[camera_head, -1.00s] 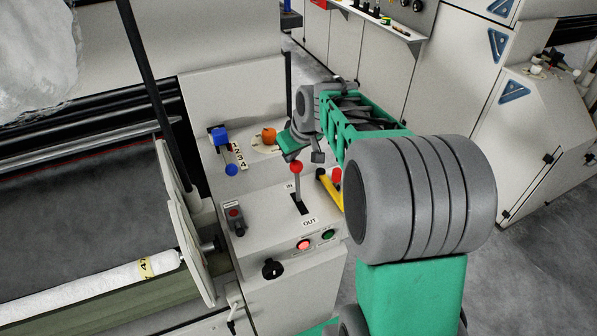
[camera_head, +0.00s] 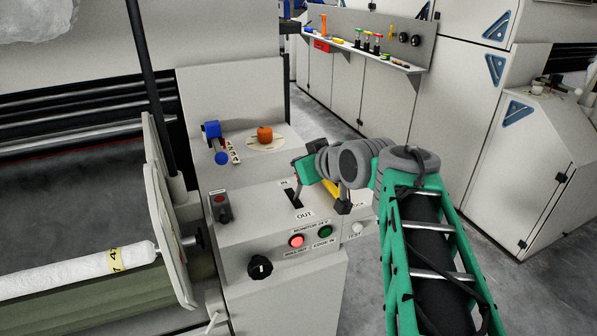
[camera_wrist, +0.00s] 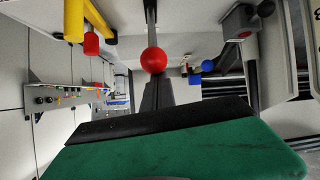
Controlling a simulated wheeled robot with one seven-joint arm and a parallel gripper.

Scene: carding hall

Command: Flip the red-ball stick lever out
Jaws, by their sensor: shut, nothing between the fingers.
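The red-ball stick lever is mostly hidden behind my gripper (camera_head: 305,171) in the head view. Its dark slot (camera_head: 293,198) shows on the pale console, with IN at the far end and OUT at the near end. In the wrist view the red ball (camera_wrist: 154,60) and part of its stick (camera_wrist: 150,14) are plain, just beyond my gripper (camera_wrist: 160,122). My gripper is shut and empty, over the slot beside the ball. I cannot tell whether it touches the ball, or the lever's exact tilt.
A yellow handle (camera_wrist: 75,14) and red knob (camera_wrist: 91,43) stand close by. The console also holds a blue-ball lever (camera_head: 221,157), an orange knob (camera_head: 265,134), a lit red button (camera_head: 297,241), a green button (camera_head: 325,232) and a black knob (camera_head: 260,267). A roller frame stands left.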

